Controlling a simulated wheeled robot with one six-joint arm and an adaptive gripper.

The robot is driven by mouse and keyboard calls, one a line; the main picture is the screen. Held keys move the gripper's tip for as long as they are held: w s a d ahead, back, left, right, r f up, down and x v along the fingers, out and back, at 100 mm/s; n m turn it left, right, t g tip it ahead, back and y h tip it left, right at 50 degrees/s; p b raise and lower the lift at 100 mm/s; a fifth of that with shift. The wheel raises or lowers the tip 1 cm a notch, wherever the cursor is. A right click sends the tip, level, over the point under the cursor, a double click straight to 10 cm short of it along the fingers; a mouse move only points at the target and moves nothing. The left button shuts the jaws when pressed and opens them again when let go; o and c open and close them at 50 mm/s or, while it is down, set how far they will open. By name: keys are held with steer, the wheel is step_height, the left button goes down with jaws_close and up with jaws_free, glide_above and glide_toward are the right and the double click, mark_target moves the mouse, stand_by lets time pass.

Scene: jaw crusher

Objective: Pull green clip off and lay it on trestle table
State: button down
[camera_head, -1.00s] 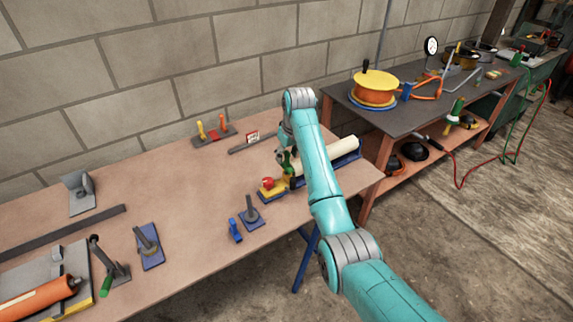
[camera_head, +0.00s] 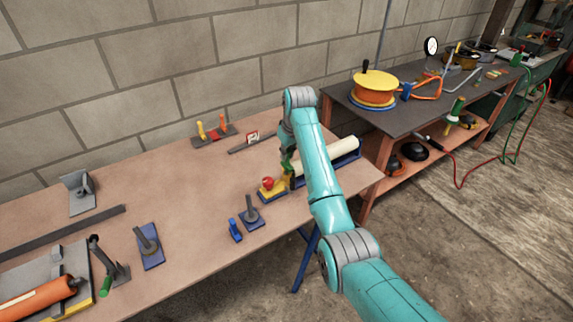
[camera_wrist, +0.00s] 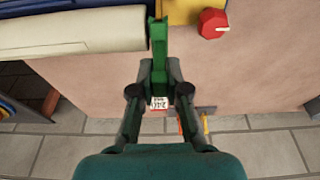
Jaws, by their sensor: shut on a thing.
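The green clip (camera_wrist: 159,52) is a narrow upright bar in the wrist view. My gripper (camera_wrist: 158,78) is shut on its lower part. The clip's far end lies between the end of a cream roll (camera_wrist: 75,33) and a yellow block (camera_wrist: 190,10) with a red knob (camera_wrist: 213,23). I cannot tell whether it touches either. In the head view the clip (camera_head: 287,166) shows small beside the yellow block, partly hidden by my arm. The trestle table (camera_head: 190,190) has a brown top and blue legs.
Blue-based tools (camera_head: 250,215) stand left of the clip, near the front edge. A rack with coloured handles (camera_head: 213,132) and a grey bar (camera_head: 245,144) lie toward the wall. Bare tabletop lies between them. A second bench (camera_head: 400,120) stands at right.

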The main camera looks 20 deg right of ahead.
steer(key=shift+w+v, duration=0.2)
steer(key=shift+v, duration=0.65)
steer(key=shift+w+v, duration=0.2)
steer(key=shift+v, duration=0.65)
steer(key=shift+w+v, duration=0.2)
steer(key=shift+v, duration=0.7)
steer(key=shift+a+r, duration=0.1)
steer(key=shift+a, duration=0.1)
